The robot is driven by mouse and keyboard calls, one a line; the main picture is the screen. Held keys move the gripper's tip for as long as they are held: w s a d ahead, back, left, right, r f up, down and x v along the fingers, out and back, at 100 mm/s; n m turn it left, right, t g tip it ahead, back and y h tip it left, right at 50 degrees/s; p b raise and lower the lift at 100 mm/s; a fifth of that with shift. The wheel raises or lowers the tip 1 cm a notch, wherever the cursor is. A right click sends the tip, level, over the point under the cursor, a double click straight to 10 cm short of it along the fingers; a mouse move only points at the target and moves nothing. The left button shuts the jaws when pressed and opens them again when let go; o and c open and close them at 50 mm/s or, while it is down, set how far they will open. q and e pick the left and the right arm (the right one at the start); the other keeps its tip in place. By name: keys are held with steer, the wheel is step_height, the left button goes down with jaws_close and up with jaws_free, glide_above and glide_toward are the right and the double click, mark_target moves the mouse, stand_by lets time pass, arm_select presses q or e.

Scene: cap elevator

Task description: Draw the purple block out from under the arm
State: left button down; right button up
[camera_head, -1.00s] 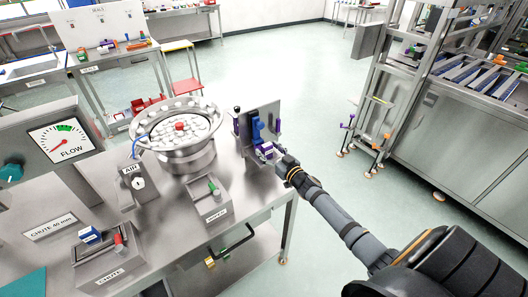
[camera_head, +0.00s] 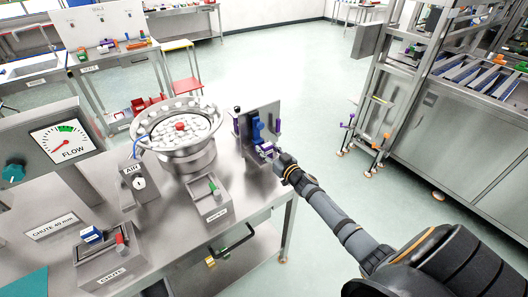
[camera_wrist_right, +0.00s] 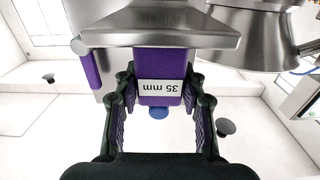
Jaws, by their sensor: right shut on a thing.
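The purple block (camera_wrist_right: 162,62) fills the middle of the right wrist view, with a white "35 mm" label that reads upside down. A steel arm (camera_wrist_right: 160,22) lies against its upper edge in that picture. My right gripper (camera_wrist_right: 158,102) is shut on the block, with a dark finger on each side. In the head view my right gripper (camera_head: 277,157) reaches the block (camera_head: 266,149) in front of an upright steel plate (camera_head: 268,118) with a blue part (camera_head: 256,131). The fingertips are small there and the contact is hard to make out. My left gripper is not in view.
A steel bowl (camera_head: 176,155) with a red knob stands left of the plate on the bench (camera_head: 150,225). A small box with a green lever (camera_head: 212,187) stands nearer. A chute box (camera_head: 107,262) is at lower left. Open floor lies right of the bench.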

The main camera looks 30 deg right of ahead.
mark_target(269, 151)
steer(key=shift+s+d+f, duration=0.1)
steer(key=shift+s, duration=0.25)
steer(key=shift+s+b, duration=0.5)
steer(key=shift+s, duration=0.25)
steer(key=shift+s+d, duration=0.1)
steer(key=shift+s, duration=1.1)
steer(key=shift+s+r+p, duration=0.2)
steer(key=shift+r+p, duration=0.05)
steer(key=shift+p, duration=0.35)
steer(key=shift+s+d+p, duration=0.1)
steer(key=shift+s+p, duration=0.8)
steer(key=shift+p, duration=0.3)
steer(key=shift+s+d+f+p, duration=0.1)
steer(key=shift+s+f+p, duration=0.05)
steer(key=shift+s+p, duration=0.9)
